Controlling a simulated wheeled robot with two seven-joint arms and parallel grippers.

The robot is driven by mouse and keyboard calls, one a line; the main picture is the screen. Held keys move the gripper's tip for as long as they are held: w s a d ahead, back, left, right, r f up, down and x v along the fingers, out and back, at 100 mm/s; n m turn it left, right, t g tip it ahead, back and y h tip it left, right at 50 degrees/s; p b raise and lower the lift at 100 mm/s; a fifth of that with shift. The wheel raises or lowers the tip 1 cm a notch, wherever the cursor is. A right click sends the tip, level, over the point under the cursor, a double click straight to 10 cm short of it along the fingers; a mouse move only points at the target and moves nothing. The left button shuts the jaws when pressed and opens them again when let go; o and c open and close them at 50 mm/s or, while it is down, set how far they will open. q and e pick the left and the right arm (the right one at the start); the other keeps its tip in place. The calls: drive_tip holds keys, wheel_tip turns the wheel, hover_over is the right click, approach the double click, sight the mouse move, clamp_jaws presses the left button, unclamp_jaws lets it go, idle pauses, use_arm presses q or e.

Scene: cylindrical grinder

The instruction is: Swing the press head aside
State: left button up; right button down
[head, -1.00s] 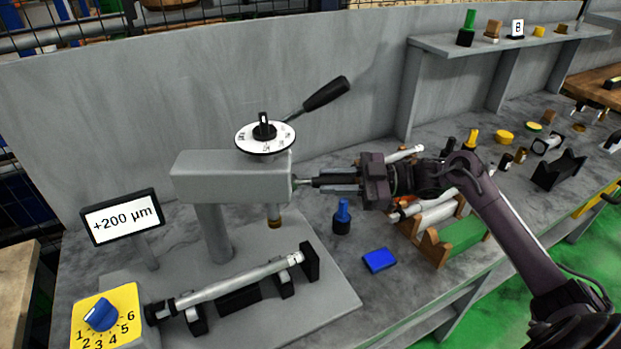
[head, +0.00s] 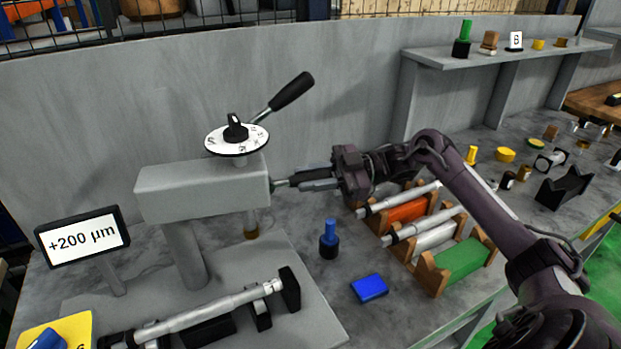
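The press head (head: 205,190) is a grey block on a grey column (head: 183,255), over a grey base plate. A dial (head: 237,139) with a black knob and a black-gripped lever (head: 290,92) stand on top of it. A spindle with a brass tip (head: 251,234) hangs under its right end. A short thin handle (head: 279,184) sticks out of that end. My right gripper (head: 293,180) reaches in from the right, its fingers closed around this handle; the fingertips are small in view. My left gripper is out of view.
A shaft (head: 210,309) lies on supports below the head. A display (head: 82,239) reads +200 µm. Wooden racks (head: 432,277) lie to the right. The grey back wall (head: 320,110) rises behind.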

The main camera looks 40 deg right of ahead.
drive_tip(key=c, duration=1.2)
unclamp_jaws()
drive_tip(key=b+v, duration=0.3)
drive_tip(key=v, duration=0.4)
drive_tip(key=shift+d+f, duration=0.1)
drive_tip(key=shift+d, duration=0.15)
drive_tip(key=shift+s+d, duration=0.15)
drive_tip(key=shift+d, duration=0.05)
